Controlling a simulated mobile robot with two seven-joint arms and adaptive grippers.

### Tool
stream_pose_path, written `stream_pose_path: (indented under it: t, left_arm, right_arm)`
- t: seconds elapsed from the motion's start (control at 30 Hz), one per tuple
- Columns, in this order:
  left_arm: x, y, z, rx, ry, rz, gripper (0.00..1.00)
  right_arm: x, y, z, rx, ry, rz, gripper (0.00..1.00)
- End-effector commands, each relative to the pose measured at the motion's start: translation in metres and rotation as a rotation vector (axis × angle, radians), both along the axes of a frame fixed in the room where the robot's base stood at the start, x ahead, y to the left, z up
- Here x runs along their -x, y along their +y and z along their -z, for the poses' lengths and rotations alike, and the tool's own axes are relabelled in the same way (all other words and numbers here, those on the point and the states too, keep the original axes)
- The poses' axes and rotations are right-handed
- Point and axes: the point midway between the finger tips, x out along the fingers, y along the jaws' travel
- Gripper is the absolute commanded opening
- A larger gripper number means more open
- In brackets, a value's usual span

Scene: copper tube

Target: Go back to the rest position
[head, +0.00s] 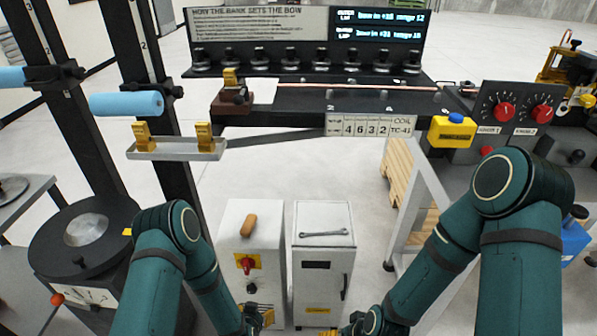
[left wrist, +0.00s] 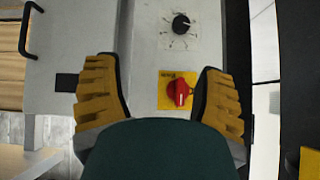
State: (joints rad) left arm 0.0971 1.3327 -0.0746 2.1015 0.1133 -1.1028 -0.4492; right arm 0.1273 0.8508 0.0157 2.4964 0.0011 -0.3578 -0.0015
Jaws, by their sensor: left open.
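My left gripper (head: 260,318) hangs low at the bottom of the head view, in front of the left white cabinet (head: 251,222). In the left wrist view the left gripper (left wrist: 161,92) has its two yellow ribbed fingers wide apart, with nothing between them. Beyond them is a cabinet face with a red rotary switch (left wrist: 179,92) and a black dial (left wrist: 181,24). My right gripper (head: 345,327) is low at the bottom edge of the head view, in front of the right white cabinet (head: 322,225). It is mostly hidden and cut off.
A thin copper tube (head: 360,86) lies along the black bench (head: 300,98). A grey tray (head: 175,150) with yellow clamps is at left, near blue rollers (head: 127,104) on black posts. A control panel with red knobs (head: 504,112) stands at right. Open floor (head: 300,165) shows under the bench.

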Motion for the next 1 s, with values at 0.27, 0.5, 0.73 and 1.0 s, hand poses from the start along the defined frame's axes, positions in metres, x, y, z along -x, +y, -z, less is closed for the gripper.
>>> stream_pose_path:
  t: [0.27, 0.5, 0.73, 1.0]
  left_arm:
    - [0.077, -0.022, -0.074, 0.324, 0.411, -0.074, 0.7]
    - [0.131, -0.03, -0.112, 0.419, 0.626, -0.112, 0.7]
    - [0.139, -0.031, -0.115, 0.427, 0.656, -0.118, 0.7]
    - [0.138, -0.031, -0.115, 0.427, 0.654, -0.117, 0.46]
  right_arm:
    - [0.0, 0.0, 0.0, 0.0, 0.0, 0.0, 0.74]
    - [0.0, 0.0, 0.0, 0.0, 0.0, 0.0, 0.74]
    - [0.0, 0.0, 0.0, 0.0, 0.0, 0.0, 0.74]
    - [0.0, 0.0, 0.0, 0.0, 0.0, 0.0, 0.46]
